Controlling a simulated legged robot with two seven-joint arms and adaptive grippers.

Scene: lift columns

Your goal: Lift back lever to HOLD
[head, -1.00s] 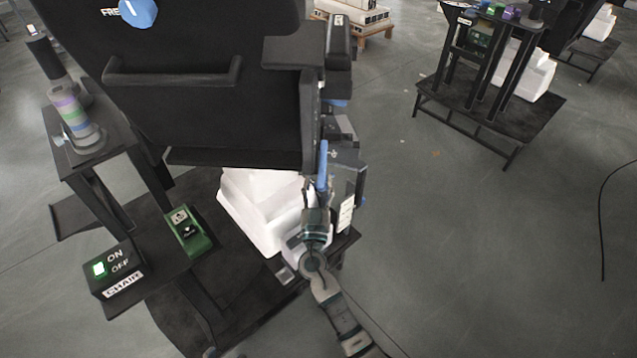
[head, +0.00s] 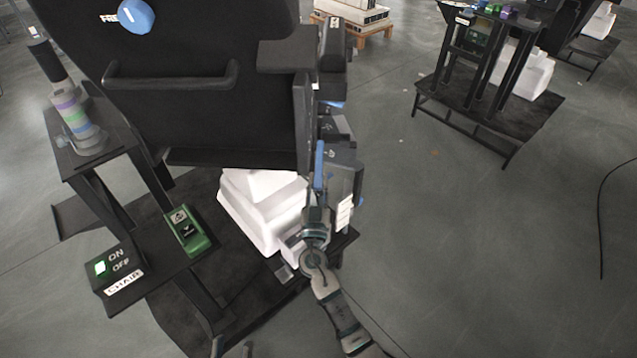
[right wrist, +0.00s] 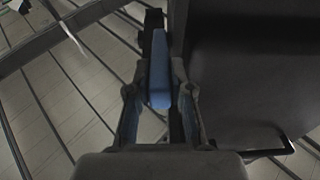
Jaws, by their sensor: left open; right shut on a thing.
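The back lever is a blue handle (head: 319,166) on the right side of the black chair (head: 220,125). It stands roughly upright in the head view. My right gripper (head: 317,208) comes up from below and is shut on its lower part. In the right wrist view the blue lever (right wrist: 160,75) lies between the two fingers of my right gripper (right wrist: 158,88). The HOLD marking cannot be made out. My left gripper (head: 232,347) barely shows at the bottom edge, its fingertips apart and empty, away from the lever.
A white stepped base (head: 262,205) is under the chair. Open floor lies to the right, with another stand (head: 490,100) further back.

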